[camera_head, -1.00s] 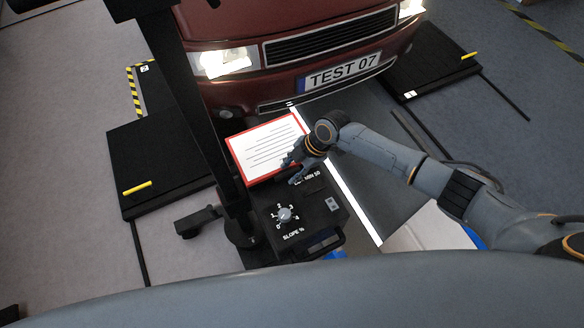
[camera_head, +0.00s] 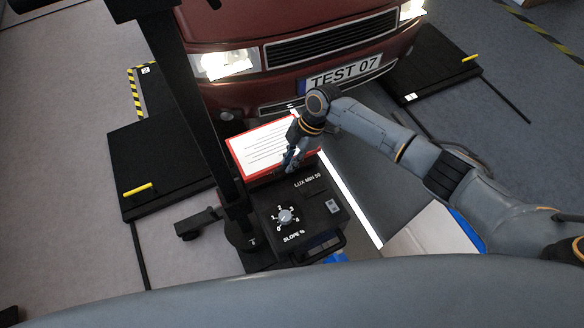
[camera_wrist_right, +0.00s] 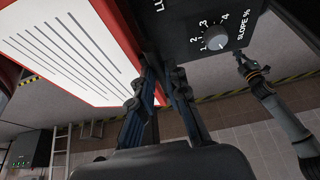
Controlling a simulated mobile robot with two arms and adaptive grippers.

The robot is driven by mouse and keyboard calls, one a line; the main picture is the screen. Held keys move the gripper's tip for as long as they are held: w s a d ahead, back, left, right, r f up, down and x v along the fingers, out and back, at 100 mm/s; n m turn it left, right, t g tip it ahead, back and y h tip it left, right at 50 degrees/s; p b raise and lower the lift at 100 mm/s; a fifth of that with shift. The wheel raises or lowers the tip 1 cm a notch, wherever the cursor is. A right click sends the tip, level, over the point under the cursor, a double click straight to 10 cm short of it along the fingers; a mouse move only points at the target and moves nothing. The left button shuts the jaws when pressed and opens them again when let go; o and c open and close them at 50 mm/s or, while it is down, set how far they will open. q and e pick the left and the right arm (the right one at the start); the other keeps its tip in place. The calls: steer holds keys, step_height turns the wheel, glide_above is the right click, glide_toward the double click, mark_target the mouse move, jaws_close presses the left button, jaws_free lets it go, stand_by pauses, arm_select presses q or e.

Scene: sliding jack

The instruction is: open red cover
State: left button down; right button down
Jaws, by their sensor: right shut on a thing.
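The red cover is a white panel with black lines and a red frame (camera_head: 258,146). It lies at the far side of the black box (camera_head: 318,208), in front of the car. In the right wrist view the cover (camera_wrist_right: 65,52) fills the upper left. My right gripper (camera_head: 290,164) is at the cover's near edge, beside the box top. In the wrist view its fingers (camera_wrist_right: 161,72) are close to the red rim and shut on it; the exact contact is partly hidden. My left arm's end (camera_wrist_right: 243,66) shows in the wrist view, its jaws too small to read.
The box carries a slope dial (camera_head: 285,216), a small switch (camera_head: 333,206) and a front handle. A black post (camera_head: 190,100) rises left of the cover. The red car (camera_head: 300,40) stands close behind. Black plates lie on both sides.

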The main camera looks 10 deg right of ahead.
steer(key=w+a+r+b, duration=0.1)
steer(key=w+r, duration=0.3)
steer(key=r, duration=0.3)
steer(key=shift+w+a+r, duration=0.25)
steer(key=shift+w+r, duration=0.1)
steer(key=shift+w, duration=0.05)
steer(key=c, duration=1.3)
jaws_free()
steer(key=shift+w+a+f, duration=0.1)
steer(key=shift+c, duration=0.2)
steer(key=shift+w+f+g, duration=0.1)
steer(key=shift+w+g, duration=0.05)
steer(key=shift+g, duration=0.15)
